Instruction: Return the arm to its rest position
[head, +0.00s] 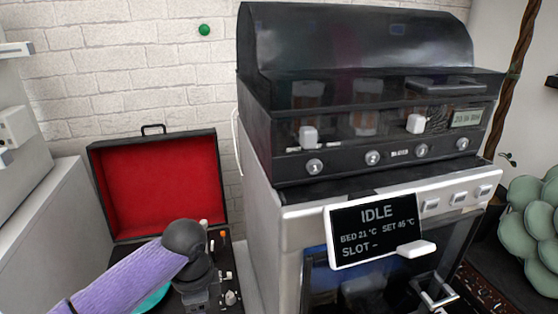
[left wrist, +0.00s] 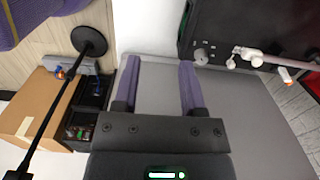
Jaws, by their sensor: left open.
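My left arm (head: 130,275), with a purple sleeve and a black wrist joint, comes in from the lower left in the head view. It reaches in front of the open record player. In the left wrist view my left gripper (left wrist: 158,75) has its two purple fingers spread apart with nothing between them. The fingers are over a plain grey surface (left wrist: 240,110). In the head view the gripper's fingertips cannot be made out. My right arm and gripper are not in view.
A record player (head: 160,185) with a raised red-lined lid stands behind my arm; its deck (left wrist: 215,20) lies close by the fingers. A large machine (head: 265,230) reading IDLE stands to the right. A cardboard box (left wrist: 45,100) and a thin black stand (left wrist: 68,95) are at left.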

